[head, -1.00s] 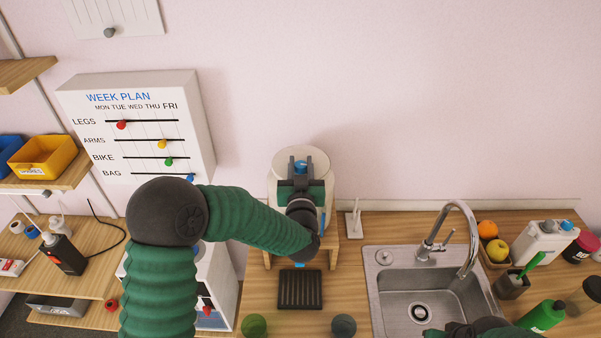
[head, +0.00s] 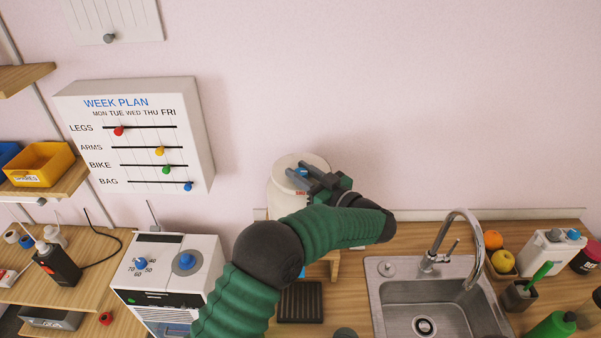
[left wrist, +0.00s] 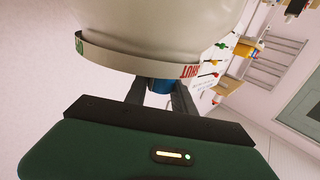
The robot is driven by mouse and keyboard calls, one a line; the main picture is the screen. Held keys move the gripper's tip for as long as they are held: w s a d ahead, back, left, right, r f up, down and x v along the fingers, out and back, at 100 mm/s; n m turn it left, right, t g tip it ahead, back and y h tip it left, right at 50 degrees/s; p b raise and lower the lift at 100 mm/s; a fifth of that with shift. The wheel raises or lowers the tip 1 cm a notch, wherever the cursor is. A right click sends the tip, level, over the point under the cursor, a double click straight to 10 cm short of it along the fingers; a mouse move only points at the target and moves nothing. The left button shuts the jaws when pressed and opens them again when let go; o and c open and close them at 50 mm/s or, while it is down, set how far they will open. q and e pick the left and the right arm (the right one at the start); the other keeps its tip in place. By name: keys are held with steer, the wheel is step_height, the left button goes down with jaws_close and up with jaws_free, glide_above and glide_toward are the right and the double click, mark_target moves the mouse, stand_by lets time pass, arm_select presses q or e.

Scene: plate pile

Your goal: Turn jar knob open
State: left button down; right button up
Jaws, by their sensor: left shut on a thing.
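The jar (head: 283,205) is a cream-white round vessel on a wooden stand against the back wall. Its blue knob (head: 302,172) sits on top, mostly covered by my fingers. My left gripper (head: 301,177) reaches in from the right side of the jar and is shut on the blue knob. The left wrist view shows the grey fingers on either side of the blue knob (left wrist: 162,87), close to the jar (left wrist: 150,35). A band on the jar there carries red lettering, partly cut off, and a green mark. My right gripper is out of view.
A dark drip tray (head: 300,303) lies in front of the stand. A steel sink (head: 385,295) with a tall tap (head: 447,235) is on the right. A white appliance with blue knobs (head: 170,265) stands left of my arm.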

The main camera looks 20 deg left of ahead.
arm_select(q)
steer(key=shift+g, duration=0.3)
steer(key=c, duration=1.3)
jaws_free()
steer(key=shift+o, duration=1.2)
steer(key=shift+w+d, duration=0.1)
steer(key=shift+w, duration=0.05)
steer(key=v, duration=1.7)
steer(key=shift+f, duration=0.35)
steer(key=shift+w, duration=0.2)
